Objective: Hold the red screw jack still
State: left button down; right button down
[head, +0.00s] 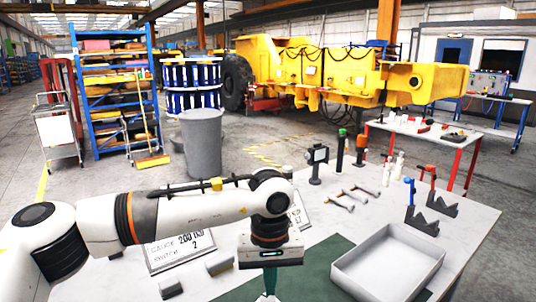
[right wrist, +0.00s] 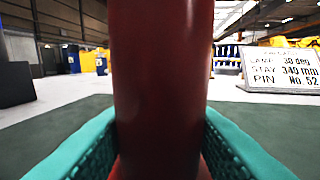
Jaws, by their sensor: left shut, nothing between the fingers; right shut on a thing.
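In the right wrist view a dark red upright cylinder, which I take for the red screw jack (right wrist: 160,70), fills the middle of the picture. Its top and its foot are out of view. My right gripper (right wrist: 160,140) is shut on it, one teal finger pressed on each side. The head view does not show this gripper. My left gripper (head: 268,285) is at the bottom of the head view, pointing down over the green mat (head: 318,280). Its teal fingers are shut and empty, and their tips are cut off by the picture's edge.
A grey open tray (head: 398,232) stands on the white table right of my left gripper. Behind it are wrenches (head: 345,198), notched blocks (head: 428,215) and a gauge on a stand (head: 317,165). Sign boards stand on the table, one (head: 180,252) behind my left arm, one (right wrist: 283,70) beyond the cylinder.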

jog(key=c, duration=0.8)
grip_release()
